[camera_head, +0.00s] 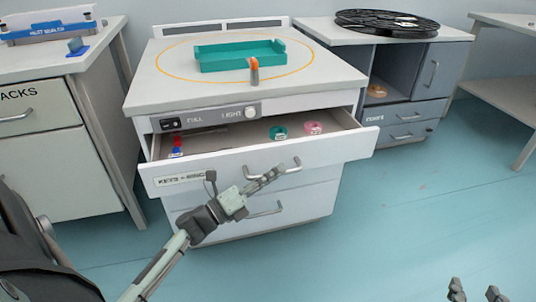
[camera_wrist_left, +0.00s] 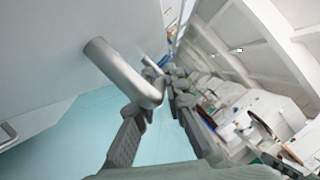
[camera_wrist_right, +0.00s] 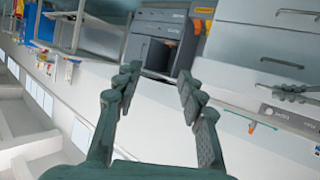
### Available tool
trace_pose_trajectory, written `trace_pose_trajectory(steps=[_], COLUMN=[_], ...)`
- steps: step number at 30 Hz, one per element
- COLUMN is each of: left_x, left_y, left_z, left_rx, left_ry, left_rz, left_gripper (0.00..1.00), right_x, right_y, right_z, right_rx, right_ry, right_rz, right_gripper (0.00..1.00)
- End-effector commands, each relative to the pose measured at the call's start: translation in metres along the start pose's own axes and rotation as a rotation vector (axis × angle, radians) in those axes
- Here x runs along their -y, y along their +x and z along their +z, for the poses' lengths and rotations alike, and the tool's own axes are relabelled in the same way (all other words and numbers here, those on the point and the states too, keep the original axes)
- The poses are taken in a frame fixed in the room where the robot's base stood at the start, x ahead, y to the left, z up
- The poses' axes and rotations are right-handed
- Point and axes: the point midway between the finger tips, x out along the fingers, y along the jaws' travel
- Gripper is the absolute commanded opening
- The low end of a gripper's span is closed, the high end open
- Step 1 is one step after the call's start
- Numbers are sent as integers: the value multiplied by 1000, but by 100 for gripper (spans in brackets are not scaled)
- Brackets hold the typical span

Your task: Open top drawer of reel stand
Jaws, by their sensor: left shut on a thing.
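The reel stand's top drawer (camera_head: 225,172), labelled "KEYS + RINGS" as far as I can read, is pulled out, its inside showing from above. My left gripper (camera_head: 266,180) is shut on the drawer's bar handle (camera_head: 287,167). In the left wrist view the grey handle (camera_wrist_left: 125,72) runs to the fingers (camera_wrist_left: 162,95). Part of the handle is hidden by the fingers. My right gripper (camera_head: 478,293) is at the bottom right of the head view, away from the stand. It is open and empty in the right wrist view (camera_wrist_right: 157,88).
The drawer holds a green ring (camera_head: 278,132), a pink ring (camera_head: 313,128) and small red and blue items (camera_head: 177,147). A teal tray (camera_head: 222,57) stands on top. A left cabinet (camera_head: 60,150) and a grey right cabinet (camera_head: 440,75) flank it. Floor in front is clear.

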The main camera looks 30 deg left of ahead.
Motion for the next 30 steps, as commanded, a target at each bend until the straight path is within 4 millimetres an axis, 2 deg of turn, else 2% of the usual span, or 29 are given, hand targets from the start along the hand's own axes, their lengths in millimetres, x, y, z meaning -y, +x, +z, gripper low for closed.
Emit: trace_pose_trajectory(steps=[1, 6, 12, 21, 30], left_x=[11, 34, 55, 71, 73], left_y=[-5, -19, -32, -41, -42], left_z=[-11, -45, -75, -98, -102], left_rx=[0, 1, 2, 1, 1], left_ry=[-5, -5, -3, 1, 1], left_rz=[2, 2, 2, 1, 1], left_gripper=[0, 0, 0, 0, 0], right_x=[-8, -28, -42, -51, -53], right_y=[-3, -14, -28, -39, -40], right_z=[12, 53, 80, 98, 100], right_rx=[72, 267, 404, 493, 506], right_ry=[-7, -18, -21, -21, -21], right_rz=[16, 59, 90, 111, 114], right_gripper=[40, 40, 40, 40, 40])
